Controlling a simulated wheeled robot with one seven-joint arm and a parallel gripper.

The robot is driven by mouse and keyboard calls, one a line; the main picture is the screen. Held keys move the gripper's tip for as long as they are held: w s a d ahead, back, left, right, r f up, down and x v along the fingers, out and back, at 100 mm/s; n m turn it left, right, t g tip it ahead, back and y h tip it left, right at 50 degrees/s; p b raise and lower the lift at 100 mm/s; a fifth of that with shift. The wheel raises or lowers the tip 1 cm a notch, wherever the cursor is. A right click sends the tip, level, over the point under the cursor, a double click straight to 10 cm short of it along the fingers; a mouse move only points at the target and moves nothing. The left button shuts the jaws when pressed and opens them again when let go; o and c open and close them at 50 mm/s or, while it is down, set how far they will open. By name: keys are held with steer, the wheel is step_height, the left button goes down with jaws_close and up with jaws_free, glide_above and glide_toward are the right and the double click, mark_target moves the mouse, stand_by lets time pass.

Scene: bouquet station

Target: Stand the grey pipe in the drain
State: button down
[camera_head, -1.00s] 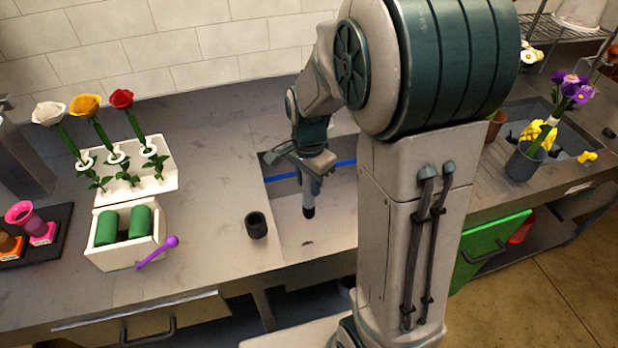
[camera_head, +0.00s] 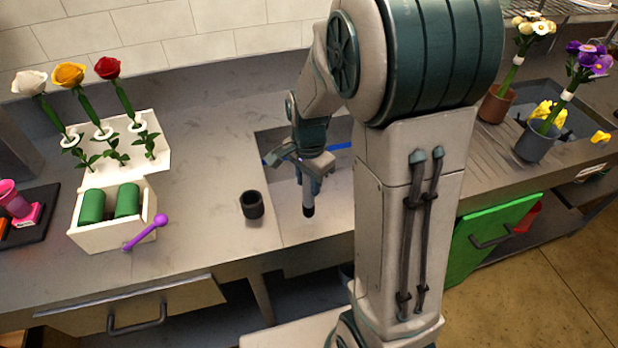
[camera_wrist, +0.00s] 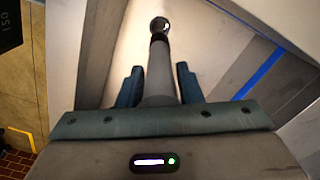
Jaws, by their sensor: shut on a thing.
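My gripper (camera_head: 312,170) is shut on the grey pipe (camera_wrist: 160,75) over the sink basin (camera_wrist: 205,50). In the head view the pipe hangs about upright below the fingers, its dark lower end (camera_head: 308,211) low in the basin. In the wrist view the pipe runs away between the two blue-grey fingers to a black end section. The round drain (camera_wrist: 160,25) shows just beyond that end, nearly in line with it. I cannot tell whether the tip touches or enters the drain. In the head view I cannot make out the drain.
A dark cup (camera_head: 252,205) stands on the counter just left of the basin. Potted flowers (camera_head: 538,140) stand far right.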

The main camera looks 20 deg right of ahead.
mark_target(308, 213)
steer(key=shift+f+b, duration=3.55)
steer(key=shift+f, duration=1.35)
steer(key=shift+f+b, duration=0.55)
steer(key=shift+f, duration=0.5)
steer(key=shift+f+b, duration=0.55)
steer(key=shift+b, duration=0.05)
steer(key=shift+f, duration=0.1)
steer(key=c, duration=0.9)
jaws_free()
